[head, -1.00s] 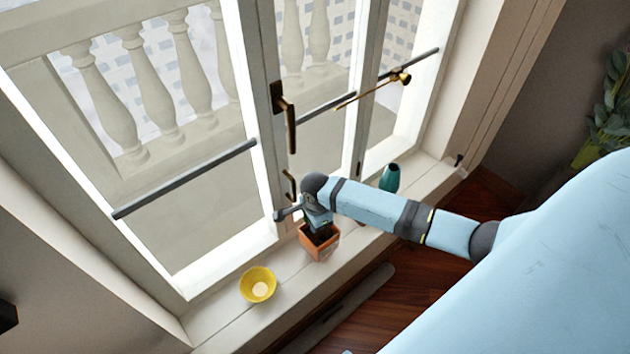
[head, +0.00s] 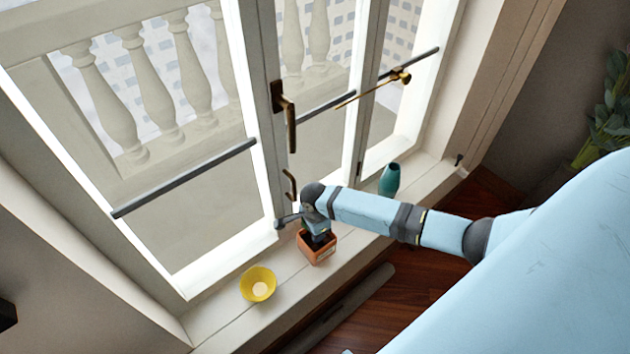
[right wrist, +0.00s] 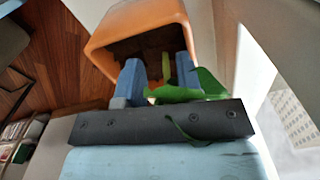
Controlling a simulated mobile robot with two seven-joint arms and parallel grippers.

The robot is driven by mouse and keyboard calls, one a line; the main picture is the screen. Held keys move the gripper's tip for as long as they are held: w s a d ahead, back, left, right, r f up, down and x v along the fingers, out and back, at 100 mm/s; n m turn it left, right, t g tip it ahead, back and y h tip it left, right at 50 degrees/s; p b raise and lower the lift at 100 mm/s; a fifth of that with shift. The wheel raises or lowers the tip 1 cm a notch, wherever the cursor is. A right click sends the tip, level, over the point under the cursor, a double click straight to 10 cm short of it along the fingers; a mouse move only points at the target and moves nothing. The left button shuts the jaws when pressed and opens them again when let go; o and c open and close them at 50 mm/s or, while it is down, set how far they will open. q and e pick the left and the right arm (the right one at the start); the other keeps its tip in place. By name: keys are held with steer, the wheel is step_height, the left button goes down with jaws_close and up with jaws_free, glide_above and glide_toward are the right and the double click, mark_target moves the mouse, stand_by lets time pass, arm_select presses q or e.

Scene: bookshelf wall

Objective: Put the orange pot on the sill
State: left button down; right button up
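The orange pot (head: 317,249), a square tapered pot with dark soil, shows over the light window sill (head: 217,318). I cannot tell whether its base touches the sill. My right gripper (head: 318,236) comes down from above into the pot's mouth. In the right wrist view the pot (right wrist: 100,50) lies straight ahead, with the fingers (right wrist: 159,77) at its opening. A green plant (right wrist: 190,90) partly covers the fingers and hides the exact contact. The gripper appears to hold the pot, which moves with it. My left gripper is out of view.
A yellow bowl (head: 258,284) stands on the sill left of the pot, and a teal vase (head: 390,180) stands to its right. The window frame and handle (head: 287,112) rise close behind. Bare sill lies between bowl and pot.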

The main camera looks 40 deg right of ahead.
step_height(320, 180, up, 12)
steer(key=p, duration=0.1)
stand_by(0.5)
steer(key=shift+r, duration=0.1)
stand_by(0.4)
